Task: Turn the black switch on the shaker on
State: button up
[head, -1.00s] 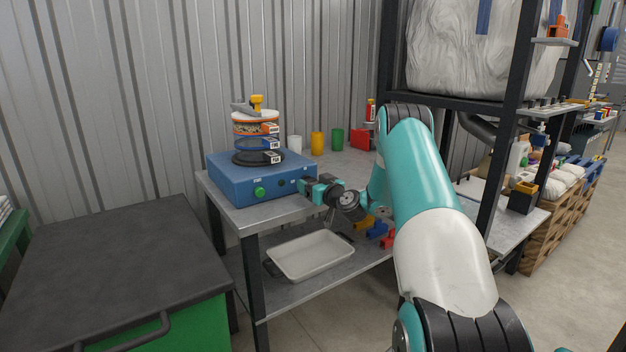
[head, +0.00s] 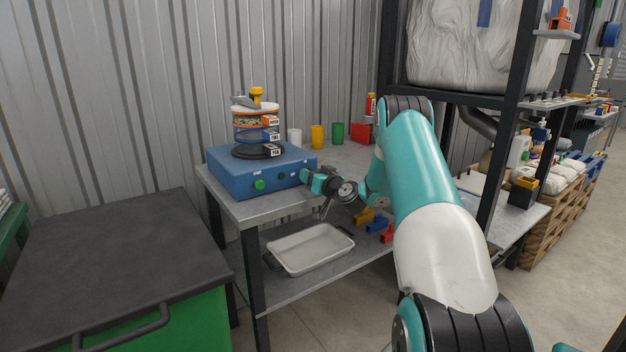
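The shaker (head: 225,178) is a blue box on the grey workbench, with a stack of sieves (head: 257,124) clamped on top. Its front face has a green knob (head: 259,185) at the left and small dark marks toward the right. I cannot make out the black switch clearly; my gripper is in front of the right end of that face. My gripper (head: 306,177) points left at the shaker's front right corner, very close to it. I cannot tell whether it touches. Its fingers are too small and dark to show whether they are open or shut.
White, yellow and green cups (head: 317,137) stand behind the shaker on the workbench (head: 262,210). A white tray (head: 311,249) and coloured blocks lie on the lower shelf. A dark-topped green cabinet (head: 115,270) stands at the left front. A black rack post (head: 503,150) rises at the right.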

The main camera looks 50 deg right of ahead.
jog(key=shift+m, duration=0.3)
jog(key=o, duration=0.9)
jog(key=shift+o, duration=0.2)
jog(key=b+v, duration=0.8)
jog(key=v, duration=0.9)
jog(key=shift+s+b, duration=0.3)
jog(key=shift+b, duration=0.1)
jog(key=shift+d, duration=0.1)
